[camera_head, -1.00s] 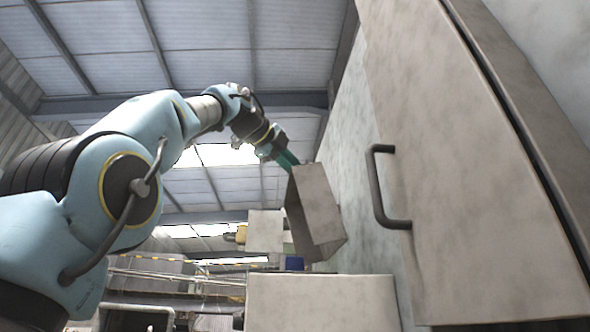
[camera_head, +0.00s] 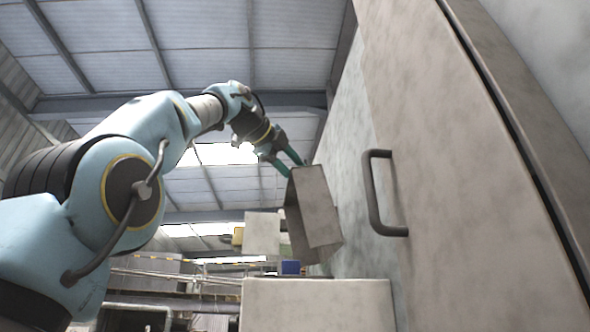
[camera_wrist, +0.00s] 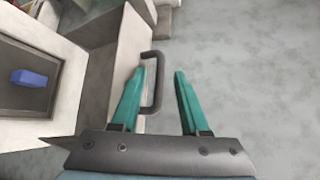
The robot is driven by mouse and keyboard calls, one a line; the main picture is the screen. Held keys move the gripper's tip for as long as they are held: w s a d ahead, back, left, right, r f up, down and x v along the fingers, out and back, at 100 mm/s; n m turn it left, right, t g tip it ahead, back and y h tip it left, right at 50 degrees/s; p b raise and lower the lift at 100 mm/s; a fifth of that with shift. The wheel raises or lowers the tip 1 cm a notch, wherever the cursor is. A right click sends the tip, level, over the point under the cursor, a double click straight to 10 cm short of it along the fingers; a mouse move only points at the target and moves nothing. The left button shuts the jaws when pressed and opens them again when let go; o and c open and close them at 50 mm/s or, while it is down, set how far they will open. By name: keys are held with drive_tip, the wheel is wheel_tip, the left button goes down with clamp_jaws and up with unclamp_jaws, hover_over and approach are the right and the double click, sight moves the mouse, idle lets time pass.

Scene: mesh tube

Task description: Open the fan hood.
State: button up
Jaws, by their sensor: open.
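A grey box-shaped hood (camera_head: 320,205) juts from the wall in the head view, tilted, with its darker underside showing. I take it to be the fan hood. My gripper (camera_head: 293,164) is open at the hood's top edge; I cannot tell whether it touches. In the wrist view my gripper (camera_wrist: 160,72) has its two green fingers spread with nothing held. A dark bent handle (camera_wrist: 155,80) shows there close to the left finger, partly behind it. The handle's lower end lies between the fingers, and its depth is unclear.
A large grey panel (camera_head: 470,170) with a dark handle (camera_head: 376,192) fills the right of the head view. A pale box (camera_head: 318,305) stands below the hood. A blue block (camera_wrist: 32,78) shows at left in the wrist view. The right side there is clear.

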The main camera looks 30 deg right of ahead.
drive_tip(key=b+v, duration=0.1)
drive_tip(key=v, duration=0.9)
drive_tip(key=shift+s+a+r, duration=0.15)
drive_tip(key=shift+s+a, duration=0.05)
drive_tip(key=shift+a, duration=0.15)
drive_tip(key=shift+w, duration=0.1)
